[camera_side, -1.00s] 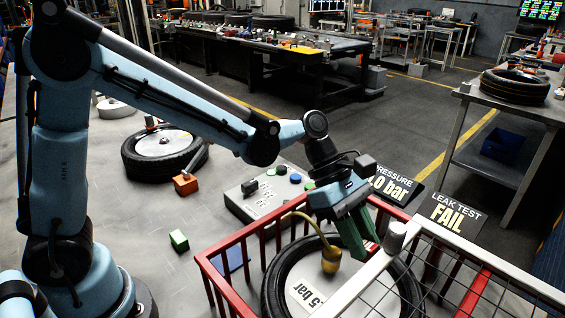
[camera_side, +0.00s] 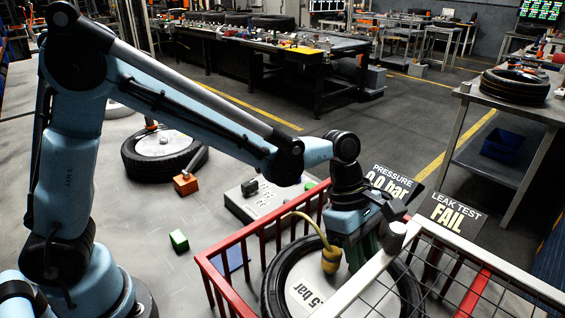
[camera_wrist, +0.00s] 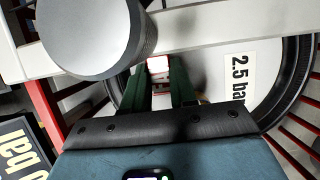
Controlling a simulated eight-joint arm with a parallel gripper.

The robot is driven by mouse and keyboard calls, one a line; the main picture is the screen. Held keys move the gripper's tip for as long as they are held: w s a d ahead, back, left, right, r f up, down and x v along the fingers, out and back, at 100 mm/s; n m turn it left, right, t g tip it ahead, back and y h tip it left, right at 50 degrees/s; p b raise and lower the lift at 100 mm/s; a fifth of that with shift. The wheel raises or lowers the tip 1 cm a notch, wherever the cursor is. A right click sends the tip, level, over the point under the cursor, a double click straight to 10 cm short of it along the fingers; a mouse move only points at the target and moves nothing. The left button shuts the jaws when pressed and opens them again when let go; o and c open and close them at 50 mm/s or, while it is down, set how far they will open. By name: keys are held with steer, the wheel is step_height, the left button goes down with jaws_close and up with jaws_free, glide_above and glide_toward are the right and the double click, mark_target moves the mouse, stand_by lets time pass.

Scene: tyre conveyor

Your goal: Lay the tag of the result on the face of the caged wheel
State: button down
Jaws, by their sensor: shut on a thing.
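The caged wheel, a black tyre (camera_side: 277,290) with a pale face (camera_side: 303,268), lies flat inside the red cage (camera_side: 238,300). The face carries a "2.5 bar" label (camera_wrist: 239,78). My gripper (camera_side: 362,262) reaches down into the cage over the right part of the wheel. In the wrist view my gripper (camera_wrist: 159,75) is shut on a red-edged white tag (camera_wrist: 158,65) between its green fingers. The tag is hidden in the side view, so I cannot tell whether it touches the face. A sign reads "LEAK TEST FAIL" (camera_side: 452,215).
A grey cage bar (camera_side: 345,298) with a round knob (camera_side: 392,235) stands close beside my gripper. A yellow hose fitting (camera_side: 330,260) is left of it. The pressure sign (camera_side: 392,184) reads 0.0 bar.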

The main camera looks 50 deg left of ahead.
steer(key=shift+f, duration=0.1)
steer(key=c, duration=0.9)
jaws_free()
steer(key=v, duration=1.1)
steer(key=s+a+f+m+t+y, duration=0.1)
steer(key=s+a+m+t+y, duration=0.1)
steer(key=a+m, duration=0.7)
steer(key=s+a+f+m+t+y, duration=0.2)
steer(key=s+a+m+t, duration=0.3)
steer(key=a+m, duration=0.4)
steer(key=shift+s, duration=0.8)
steer(key=shift+a, duration=0.15)
